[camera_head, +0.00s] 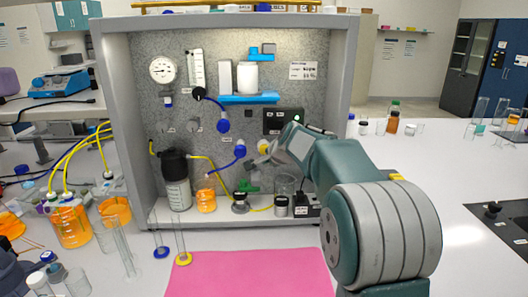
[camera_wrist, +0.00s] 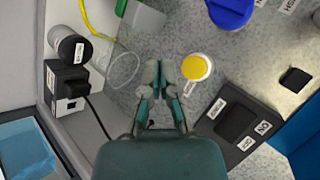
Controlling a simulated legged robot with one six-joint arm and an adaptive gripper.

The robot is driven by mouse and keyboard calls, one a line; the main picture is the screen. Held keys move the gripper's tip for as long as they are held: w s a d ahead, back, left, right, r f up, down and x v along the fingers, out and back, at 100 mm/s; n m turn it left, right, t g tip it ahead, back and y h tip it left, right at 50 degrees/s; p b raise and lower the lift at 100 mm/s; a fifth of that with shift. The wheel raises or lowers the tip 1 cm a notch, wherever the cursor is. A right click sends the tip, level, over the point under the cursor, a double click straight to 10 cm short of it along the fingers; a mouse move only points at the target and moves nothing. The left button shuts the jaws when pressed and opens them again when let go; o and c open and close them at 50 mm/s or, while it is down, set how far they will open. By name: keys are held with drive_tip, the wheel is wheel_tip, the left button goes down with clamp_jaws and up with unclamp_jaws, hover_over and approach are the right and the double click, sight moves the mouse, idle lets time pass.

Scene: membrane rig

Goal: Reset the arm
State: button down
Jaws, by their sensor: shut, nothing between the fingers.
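My arm reaches from the right of the head view into the grey rig cabinet (camera_head: 352,75). A round yellow button (camera_wrist: 196,68) with a label lies just right of the fingertips in that view. A black switch box (camera_wrist: 238,122) with an ON label is further right; it also shows in the head view (camera_head: 283,121). I cannot tell whether the fingertips touch the panel.
A blue valve handle (camera_wrist: 230,10) is above the button in the wrist view. A black box with a cable (camera_wrist: 70,85) is at left. Bottle (camera_head: 177,185) and beaker (camera_head: 206,197) stand on the cabinet floor. The pink mat (camera_head: 250,275) in front is bare.

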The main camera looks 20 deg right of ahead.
drive_tip(key=s+a+r+n+g, duration=0.1)
drive_tip(key=s+a+r+n, duration=0.1)
drive_tip(key=s, duration=0.3)
drive_tip(key=s+a+r+n, duration=0.1)
drive_tip(key=s+a+n, duration=0.1)
drive_tip(key=s, duration=0.4)
drive_tip(key=s+f+n+g, duration=0.1)
drive_tip(key=s+f+n, duration=0.1)
drive_tip(key=s, duration=0.8)
drive_tip(key=s+a+f+n+g+h, duration=0.1)
drive_tip(key=s+f+n, duration=0.2)
drive_tip(key=s, duration=0.8)
drive_tip(key=s+a+f+n+g, duration=0.1)
drive_tip(key=s+f+n, duration=0.2)
drive_tip(key=s, duration=0.7)
drive_tip(key=shift+s+a+n+h, duration=0.2)
drive_tip(key=shift+s+n+h, duration=0.2)
drive_tip(key=shift+n, duration=0.3)
